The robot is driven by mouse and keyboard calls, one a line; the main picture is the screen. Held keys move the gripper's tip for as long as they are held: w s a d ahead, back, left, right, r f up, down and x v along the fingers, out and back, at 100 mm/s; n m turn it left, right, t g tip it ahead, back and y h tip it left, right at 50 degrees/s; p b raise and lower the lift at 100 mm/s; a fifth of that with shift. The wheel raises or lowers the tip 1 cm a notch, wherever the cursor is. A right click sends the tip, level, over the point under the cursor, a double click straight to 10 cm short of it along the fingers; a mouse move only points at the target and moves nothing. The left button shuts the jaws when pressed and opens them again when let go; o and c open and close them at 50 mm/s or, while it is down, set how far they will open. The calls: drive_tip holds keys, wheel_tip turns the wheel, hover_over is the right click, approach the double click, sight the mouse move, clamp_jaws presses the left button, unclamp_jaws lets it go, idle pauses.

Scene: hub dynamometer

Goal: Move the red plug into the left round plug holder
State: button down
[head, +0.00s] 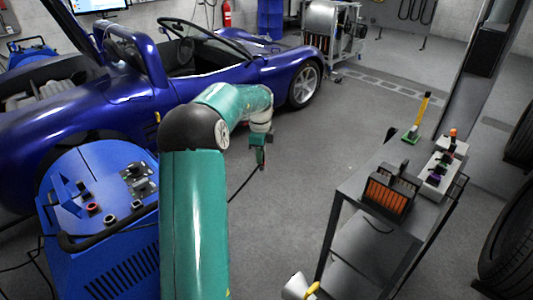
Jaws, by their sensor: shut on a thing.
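My gripper (259,163) hangs at the end of my arm near the middle of the view, over open floor beside the blue car. It is shut on a small plug, mostly hidden by the fingers; its red colour hardly shows. A thin dark cable (243,186) runs from it down and left behind my arm. The blue machine (62,240) at the lower left has a sloped top with several round fittings. The left round one (92,208) has a reddish rim, and a darker one (110,219) sits to its right. My gripper is well apart from these, to the right.
The blue car (120,105) fills the upper left. A grey metal cart (400,228) at right carries an orange-and-black box (389,191), a pale block with knobs (441,166) and a green-based yellow tool (417,122). Floor between the car and cart is clear.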

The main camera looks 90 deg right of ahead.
drive_tip(key=shift+w+a+n, duration=0.4)
drive_tip(key=shift+w+a, duration=1.85)
drive_tip(key=shift+w, duration=6.4)
drive_tip(key=shift+w+a+n, duration=0.4)
drive_tip(key=shift+w+a, duration=1.8)
drive_tip(key=shift+w, duration=6.45)
drive_tip(key=shift+w+a+n, duration=0.4)
drive_tip(key=shift+w+a, duration=1.85)
drive_tip(key=shift+w, duration=6.4)
wheel_tip(320, 180, down, 7)
drive_tip(key=shift+w, duration=0.15)
